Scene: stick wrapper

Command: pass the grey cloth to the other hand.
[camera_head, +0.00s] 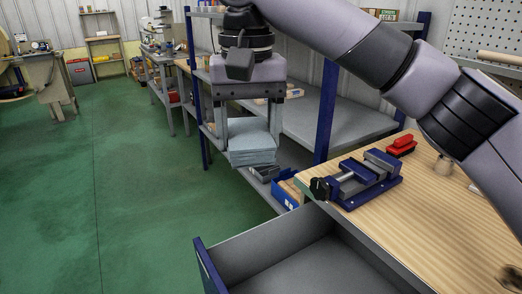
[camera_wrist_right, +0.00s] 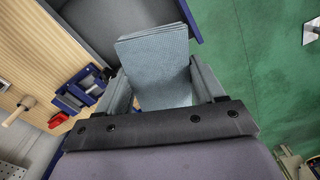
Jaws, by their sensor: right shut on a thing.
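The grey cloth (camera_head: 252,144) is a folded, layered blue-grey stack. My right gripper (camera_head: 250,128) is shut on it and holds it in the air, left of the workbench and beyond the open drawer. The cloth hangs below the fingers in the head view. In the right wrist view, the cloth (camera_wrist_right: 158,62) sits between the two fingers of the right gripper (camera_wrist_right: 162,85) and sticks out past their tips. My left gripper is in neither view.
An open grey drawer (camera_head: 262,246) with a blue front juts out below the cloth. The wooden workbench (camera_head: 440,205) at right carries a blue vise (camera_head: 362,180) and a red item (camera_head: 402,146). Metal shelving (camera_head: 345,118) stands behind. Green floor (camera_head: 130,190) at left is clear.

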